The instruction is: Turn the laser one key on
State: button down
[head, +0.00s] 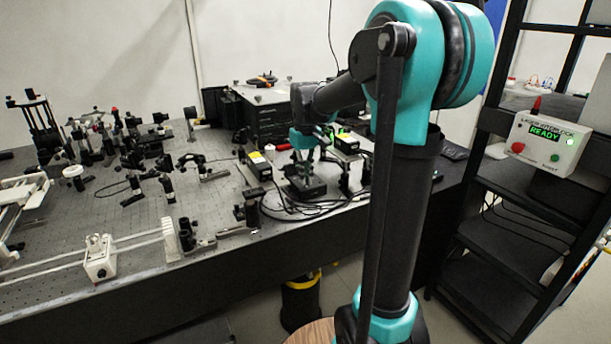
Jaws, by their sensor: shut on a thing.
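My gripper (307,174) points down at a small black box (303,190) on the optical bench, in the middle of the head view. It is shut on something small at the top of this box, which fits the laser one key. The key itself is hidden by the fingers and too small to make out, so its turned position cannot be told.
Black cables (290,208) loop in front of the box. Black modules with yellow labels (259,165) stand nearby. Optics mounts crowd the bench (225,190) to the left. A white interlock box (545,143) at right reads READY in green.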

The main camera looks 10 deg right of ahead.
jog(key=shift+m, duration=0.3)
jog(key=m, duration=1.3)
jog(key=shift+m, duration=2.1)
jog(key=c, duration=1.7)
grip_release()
jog(key=shift+r, duration=0.1)
